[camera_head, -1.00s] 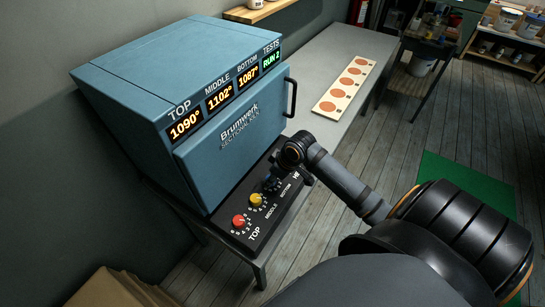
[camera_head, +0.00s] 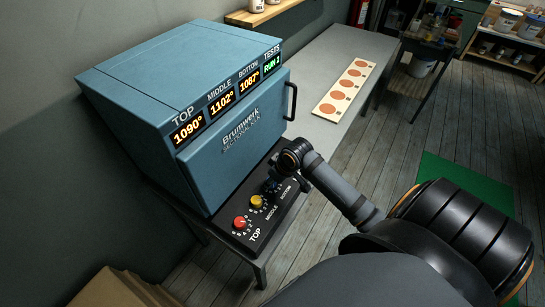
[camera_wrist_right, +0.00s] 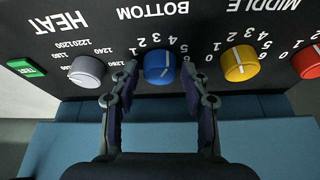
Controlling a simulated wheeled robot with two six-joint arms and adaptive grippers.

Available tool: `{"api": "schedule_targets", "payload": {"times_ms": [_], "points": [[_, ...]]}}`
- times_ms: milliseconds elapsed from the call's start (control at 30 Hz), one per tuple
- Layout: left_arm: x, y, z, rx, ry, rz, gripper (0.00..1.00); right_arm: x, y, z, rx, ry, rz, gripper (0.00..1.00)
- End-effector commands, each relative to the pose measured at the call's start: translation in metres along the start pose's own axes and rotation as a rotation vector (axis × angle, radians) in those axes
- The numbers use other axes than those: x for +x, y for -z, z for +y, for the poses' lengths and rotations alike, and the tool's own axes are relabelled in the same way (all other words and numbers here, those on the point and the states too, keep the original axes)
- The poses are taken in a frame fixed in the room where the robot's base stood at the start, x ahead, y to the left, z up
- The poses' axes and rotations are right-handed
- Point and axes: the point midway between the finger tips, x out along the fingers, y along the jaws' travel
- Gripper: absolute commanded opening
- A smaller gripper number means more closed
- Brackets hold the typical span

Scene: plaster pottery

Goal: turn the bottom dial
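The bottom dial is a blue round knob (camera_wrist_right: 159,68) with a white pointer line, under the word BOTTOM on the black panel (camera_head: 238,250) of the blue kiln. My right gripper (camera_wrist_right: 160,72) is open, with one dark finger on each side of the blue dial. A narrow gap shows between each finger and the dial in the wrist view. In the head view my right gripper (camera_head: 273,184) is over the panel and mostly hides the blue dial. My left gripper is not in view.
A yellow dial (camera_wrist_right: 239,63) and a red dial (camera_wrist_right: 309,62) are right of the blue one in the wrist view. A grey heat dial (camera_wrist_right: 87,71) and green test button (camera_wrist_right: 26,68) are left. The kiln's display (camera_head: 188,130) reads 1090°, 1102°, 1087°.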

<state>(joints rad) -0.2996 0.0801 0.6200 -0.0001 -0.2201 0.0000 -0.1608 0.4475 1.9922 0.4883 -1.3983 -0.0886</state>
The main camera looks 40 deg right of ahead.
Motion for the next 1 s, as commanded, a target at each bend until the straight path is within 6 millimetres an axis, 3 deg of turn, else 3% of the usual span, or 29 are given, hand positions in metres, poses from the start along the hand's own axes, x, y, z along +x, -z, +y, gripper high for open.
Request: {"api": "schedule_targets", "payload": {"times_ms": [367,700,1000], "points": [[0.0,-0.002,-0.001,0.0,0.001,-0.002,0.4,-0.003,0.0,0.001,-0.002,-0.002,0.0,0.57],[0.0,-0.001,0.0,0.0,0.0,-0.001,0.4,-0.059,0.0,0.002,-0.006,-0.007,-0.001,0.57],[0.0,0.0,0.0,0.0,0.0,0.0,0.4,-0.075,0.0,0.0,-0.001,0.0,-0.001,0.57]]}}
